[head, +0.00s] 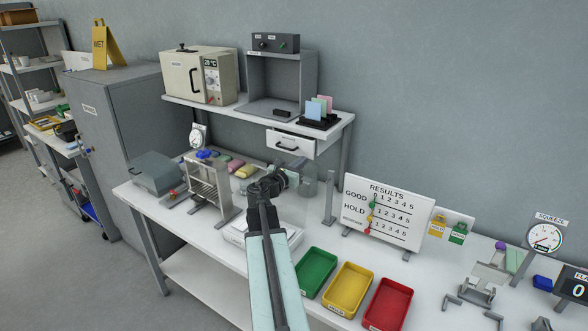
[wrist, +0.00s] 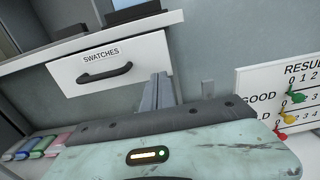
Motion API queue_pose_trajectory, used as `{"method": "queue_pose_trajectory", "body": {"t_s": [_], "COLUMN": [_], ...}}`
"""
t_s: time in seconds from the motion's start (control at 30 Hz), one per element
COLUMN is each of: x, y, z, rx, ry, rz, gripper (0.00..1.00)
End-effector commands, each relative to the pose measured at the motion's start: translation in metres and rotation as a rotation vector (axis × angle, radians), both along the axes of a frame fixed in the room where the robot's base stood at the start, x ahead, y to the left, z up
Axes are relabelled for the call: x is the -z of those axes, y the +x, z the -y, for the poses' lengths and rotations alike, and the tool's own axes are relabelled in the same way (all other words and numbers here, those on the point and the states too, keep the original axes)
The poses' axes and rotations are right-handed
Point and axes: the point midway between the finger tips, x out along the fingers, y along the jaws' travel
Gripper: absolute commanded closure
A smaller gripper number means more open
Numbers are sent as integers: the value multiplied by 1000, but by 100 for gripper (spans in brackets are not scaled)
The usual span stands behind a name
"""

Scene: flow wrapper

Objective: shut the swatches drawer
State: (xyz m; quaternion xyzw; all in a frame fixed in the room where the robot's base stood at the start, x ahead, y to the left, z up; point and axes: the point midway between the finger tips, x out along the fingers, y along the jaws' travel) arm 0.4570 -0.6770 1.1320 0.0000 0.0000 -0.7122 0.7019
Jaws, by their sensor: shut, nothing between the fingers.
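The swatches drawer (head: 290,148) is white with a dark bar handle and hangs under the right end of the raised shelf. In the wrist view, the drawer (wrist: 140,62) shows its SWATCHES label and handle (wrist: 104,73). Its front seems to stand a little out from under the shelf, but how far is hard to tell. My gripper (head: 279,180) is below the drawer in the head view. In the wrist view, my gripper's fingers (wrist: 163,90) are together and empty, by the drawer's lower right corner. Whether they touch it is unclear.
The shelf (head: 338,125) carries an oven (head: 197,80) and swatch holder (head: 318,122). A shelf leg (head: 345,160) stands right of the drawer. The results board (head: 385,215) and green, yellow and red trays (head: 347,289) are on the bench. Colored items lie below the shelf.

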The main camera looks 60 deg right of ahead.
Motion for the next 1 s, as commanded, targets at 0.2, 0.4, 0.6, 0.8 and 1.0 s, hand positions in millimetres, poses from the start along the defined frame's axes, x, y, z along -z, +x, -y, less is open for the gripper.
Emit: {"method": "queue_pose_trajectory", "body": {"t_s": [0.2, 0.4, 0.6, 0.8, 1.0], "x": [0, 0, 0, 0, -1], "y": [1, 2, 3, 3, 2], "z": [14, 13, 21, 47, 48], "rx": [-2, -3, -3, -2, -5], "ry": [0, 0, 0, 0, -2], "rz": [0, 0, 0, 0, -2], "gripper": [100, 100, 100, 100, 100]}}
